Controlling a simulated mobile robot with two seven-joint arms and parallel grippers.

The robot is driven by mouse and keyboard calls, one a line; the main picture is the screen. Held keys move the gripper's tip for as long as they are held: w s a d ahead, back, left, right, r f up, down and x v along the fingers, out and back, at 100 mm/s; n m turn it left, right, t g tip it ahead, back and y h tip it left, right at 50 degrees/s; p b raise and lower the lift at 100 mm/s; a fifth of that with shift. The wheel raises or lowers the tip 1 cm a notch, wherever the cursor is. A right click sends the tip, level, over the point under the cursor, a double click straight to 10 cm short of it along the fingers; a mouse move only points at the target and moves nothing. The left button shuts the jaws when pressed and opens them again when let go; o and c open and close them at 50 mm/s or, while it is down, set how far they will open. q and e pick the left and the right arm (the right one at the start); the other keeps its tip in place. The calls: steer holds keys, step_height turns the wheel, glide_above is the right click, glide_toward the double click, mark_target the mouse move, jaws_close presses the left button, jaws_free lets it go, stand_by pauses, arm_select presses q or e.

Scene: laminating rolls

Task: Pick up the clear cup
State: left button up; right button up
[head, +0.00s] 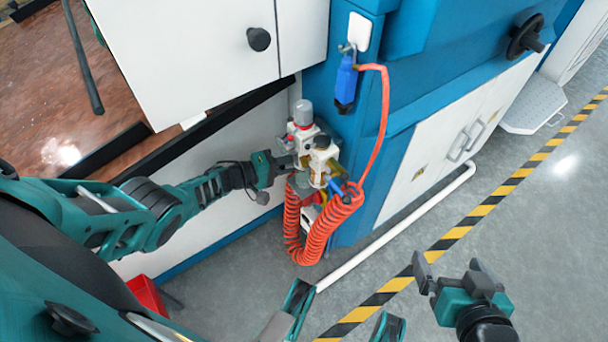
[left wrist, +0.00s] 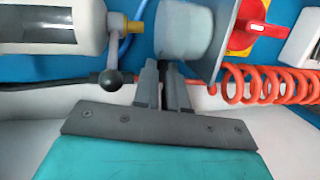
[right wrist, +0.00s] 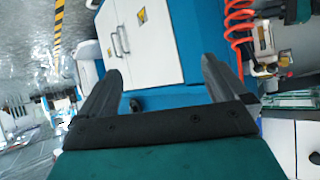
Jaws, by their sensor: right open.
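In the left wrist view a pale, cloudy cup (left wrist: 183,38) hangs just beyond my left fingertips, beside a grey plate. I take it for the clear cup, but cannot be sure. In the head view it does not show distinctly on the air-supply unit (head: 315,155) at the machine's corner. My left gripper (head: 284,163) is at this unit's left side. In the left wrist view its fingers (left wrist: 163,68) are close together with a dark narrow gap; whether they grip something is unclear. My right gripper (head: 452,272) is open and empty over the floor, away from the unit.
A coiled orange hose (head: 325,225) hangs below and right of the unit. A white cylinder (left wrist: 50,25) and a black ball knob (left wrist: 110,80) are left of the cup. A red knob (left wrist: 243,25) is right. Floor around the yellow-black stripe (head: 470,215) is clear.

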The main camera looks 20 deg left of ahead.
arm_select(q)
jaws_close()
arm_select(e)
steer(key=shift+d, duration=0.1)
steer(key=shift+s+f, duration=0.1)
steer(key=shift+f, duration=0.05)
arm_select(q)
steer(key=shift+r, duration=0.15)
steer(key=s+d+p, duration=0.2)
steer(key=s+p, duration=0.6)
steer(key=s, duration=0.9)
steer(key=shift+s+d+r+p, duration=0.15)
steer(key=shift+s+d+p, duration=0.15)
steer(key=shift+s+d, duration=0.1)
arm_select(e)
steer(key=shift+h, duration=0.4)
steer(key=shift+s+d+r, duration=0.15)
steer(key=shift+d+r, duration=0.15)
steer(key=shift+r, duration=0.5)
steer(key=shift+s+d+r, duration=0.1)
steer(key=shift+d+r, duration=0.25)
steer(key=shift+r, duration=0.5)
steer(key=shift+s+d+r, duration=0.15)
steer(key=shift+d+r, duration=0.15)
steer(key=shift+r, duration=0.5)
